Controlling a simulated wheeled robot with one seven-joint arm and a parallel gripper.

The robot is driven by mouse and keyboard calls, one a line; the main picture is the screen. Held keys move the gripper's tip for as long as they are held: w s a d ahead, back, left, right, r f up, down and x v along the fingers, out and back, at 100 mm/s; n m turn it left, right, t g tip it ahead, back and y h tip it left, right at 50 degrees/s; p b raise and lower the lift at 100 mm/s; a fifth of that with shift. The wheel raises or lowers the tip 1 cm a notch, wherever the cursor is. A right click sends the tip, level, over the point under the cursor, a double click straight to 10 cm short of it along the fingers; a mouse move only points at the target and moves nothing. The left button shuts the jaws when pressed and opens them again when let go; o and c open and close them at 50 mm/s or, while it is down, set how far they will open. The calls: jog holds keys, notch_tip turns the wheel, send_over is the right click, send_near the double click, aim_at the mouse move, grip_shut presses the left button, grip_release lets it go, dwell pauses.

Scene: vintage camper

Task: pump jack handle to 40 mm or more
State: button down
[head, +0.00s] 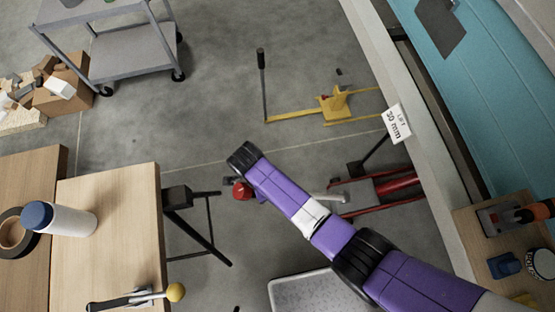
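A red floor jack (385,186) lies low on the concrete at the camper's edge. Its pale handle (325,198) runs left and passes under my purple arm. A red knob or grip (242,191) shows beyond the arm, in line with the handle. My arm's dark end joint is just above the red grip. My gripper is mostly hidden under it; a small dark piece (228,181) beside the grip may be part of it. Whether it touches or holds the grip cannot be seen. A white sign (396,123) on the camper reads "LIFT 30 mm".
A yellow jack (335,103) with an upright black-gripped lever (262,85) stands beyond. Wooden worktops (110,195) holding a bottle and tape are at left. A grey cart (125,50) and boxes are far left. A tool-covered wooden surface (470,230) is at right. Open floor lies between.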

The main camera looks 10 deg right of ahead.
jog(key=shift+s+a+f, duration=0.1)
jog(key=shift+a+f, duration=0.25)
jog(key=shift+a, duration=0.05)
jog(key=shift+f, duration=0.1)
jog(key=c, duration=1.1)
grip_release()
jog(key=shift+s+a, duration=0.1)
jog(key=shift+o, duration=0.2)
jog(key=r, duration=0.5)
jog(key=w+a+r, duration=0.1)
jog(key=r, duration=0.2)
jog(key=shift+w+p, duration=0.1)
jog(key=shift+p, duration=0.25)
jog(key=shift+d, duration=0.1)
